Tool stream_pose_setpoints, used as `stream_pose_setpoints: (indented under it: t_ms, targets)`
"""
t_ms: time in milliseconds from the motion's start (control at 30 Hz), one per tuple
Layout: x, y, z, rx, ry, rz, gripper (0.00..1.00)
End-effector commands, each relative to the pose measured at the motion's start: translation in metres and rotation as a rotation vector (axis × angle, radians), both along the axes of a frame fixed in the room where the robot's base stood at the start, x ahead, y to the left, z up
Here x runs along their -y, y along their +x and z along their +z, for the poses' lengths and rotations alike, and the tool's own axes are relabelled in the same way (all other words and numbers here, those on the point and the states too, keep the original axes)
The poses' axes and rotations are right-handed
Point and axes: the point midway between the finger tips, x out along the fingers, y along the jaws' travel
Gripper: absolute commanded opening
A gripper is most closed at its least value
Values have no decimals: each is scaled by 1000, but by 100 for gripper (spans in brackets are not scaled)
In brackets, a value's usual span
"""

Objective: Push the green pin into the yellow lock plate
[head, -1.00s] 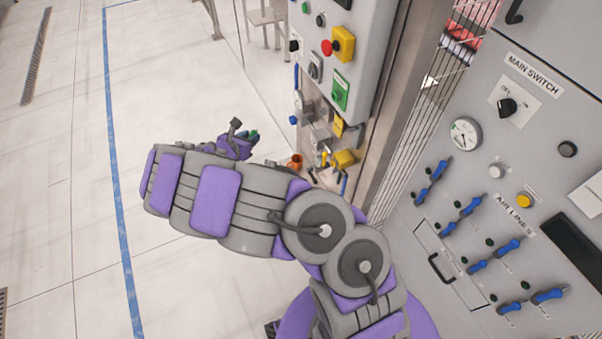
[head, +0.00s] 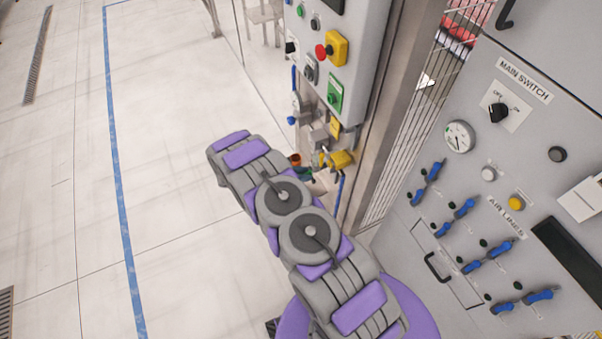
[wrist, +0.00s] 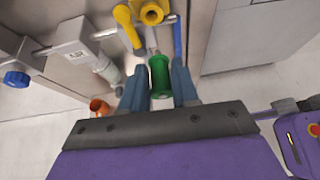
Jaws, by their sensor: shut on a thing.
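The green pin (wrist: 160,76) is upright in the wrist view, between the two blue-grey fingers of my gripper (wrist: 158,88), which is shut on it. Its grey shaft points up the picture toward yellow fittings. One is a yellow part with a round opening (wrist: 152,12), just above the shaft; a yellow lever (wrist: 126,22) is to its left. I cannot tell which yellow part is the lock plate, or whether the shaft tip touches it. In the head view a yellow fitting (head: 342,159) shows on the post; my arm mostly hides my gripper.
A blue bar (wrist: 178,38) stands close right of the pin. A grey block on a rod (wrist: 75,38), a blue knob (wrist: 17,78) and an orange cup (wrist: 99,106) are left. The control box (head: 335,60) hangs above; the floor left is clear.

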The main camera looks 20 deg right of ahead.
Motion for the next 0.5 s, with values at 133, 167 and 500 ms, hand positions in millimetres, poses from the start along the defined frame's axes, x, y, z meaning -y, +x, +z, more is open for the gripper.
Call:
stream_pose_setpoints:
  t_ms: [133,167,500]
  targets:
    - [5,0,0,1,-2,0,0]
    - [7,0,0,0,-2,-1,0]
    - [40,1,0,0,1,-1,0]
